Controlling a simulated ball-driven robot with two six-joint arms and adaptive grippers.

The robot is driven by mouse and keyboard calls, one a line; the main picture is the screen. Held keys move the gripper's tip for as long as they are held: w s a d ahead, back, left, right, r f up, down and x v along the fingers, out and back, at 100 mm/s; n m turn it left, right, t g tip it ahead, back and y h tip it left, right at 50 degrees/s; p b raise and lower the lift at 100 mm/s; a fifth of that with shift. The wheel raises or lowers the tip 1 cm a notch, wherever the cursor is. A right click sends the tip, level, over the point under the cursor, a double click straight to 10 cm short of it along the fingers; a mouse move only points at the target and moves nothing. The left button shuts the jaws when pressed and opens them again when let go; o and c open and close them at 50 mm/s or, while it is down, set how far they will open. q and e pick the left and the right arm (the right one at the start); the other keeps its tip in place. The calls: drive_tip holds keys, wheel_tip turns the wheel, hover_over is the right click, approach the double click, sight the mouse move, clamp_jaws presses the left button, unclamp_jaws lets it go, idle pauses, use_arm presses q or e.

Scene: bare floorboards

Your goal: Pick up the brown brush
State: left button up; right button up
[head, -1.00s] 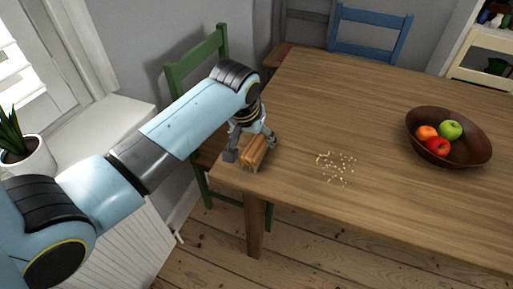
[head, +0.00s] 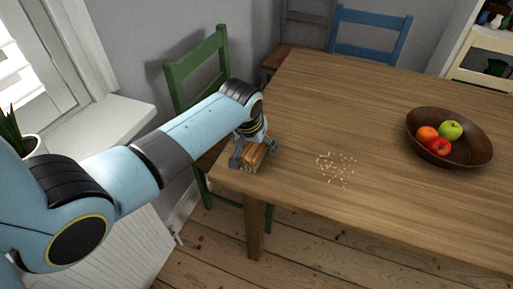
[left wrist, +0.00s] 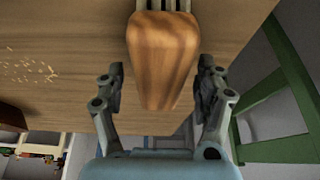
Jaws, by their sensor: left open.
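The brown brush (head: 254,155) lies at the near left corner of the wooden table (head: 330,110). Its smooth brown wooden back (left wrist: 163,55) fills the upper middle of the left wrist view, with pale bristles just showing at the top edge. My left gripper (head: 254,158) is down around the brush, one finger on each side. In the left wrist view the open fingers (left wrist: 160,88) flank the brush's end, with a visible gap on both sides. My right gripper is not in view.
Scattered pale crumbs (head: 336,168) lie right of the brush. A dark bowl (head: 462,154) with apples and an orange stands farther right. A green chair (head: 196,70) is close behind the table's left edge, and a blue chair (head: 371,42) is at the back.

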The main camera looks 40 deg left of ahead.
use_arm(q)
drive_tip(key=shift+f, duration=0.15)
drive_tip(key=shift+c, duration=0.4)
drive_tip(key=c, duration=1.2)
